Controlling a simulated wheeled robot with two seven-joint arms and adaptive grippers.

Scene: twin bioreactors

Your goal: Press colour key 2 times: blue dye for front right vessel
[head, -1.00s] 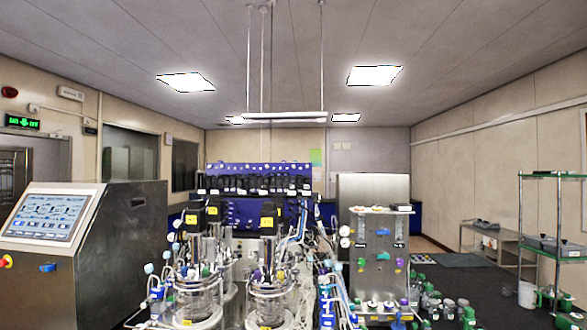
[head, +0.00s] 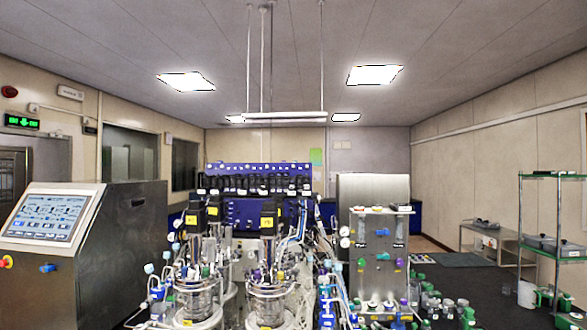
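A control console with a slanted touchscreen (head: 46,216) stands at the left. The screen shows a light page with several dark and blue tiles, too small to read. The front right vessel (head: 270,298) is a glass vessel with a steel lid and a black motor with a yellow label above it. The front left vessel (head: 196,298) stands beside it with similar fittings. The liquid in both looks clear or greyish. No colour key can be made out for certain. Neither of my grippers is in view.
A steel panel unit (head: 378,240) with gauges and coloured knobs stands right of the vessels. Several green-capped bottles (head: 440,305) stand on the dark floor. A glass-shelf rack (head: 553,235) is at the far right. Tubing crowds the space around the vessels.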

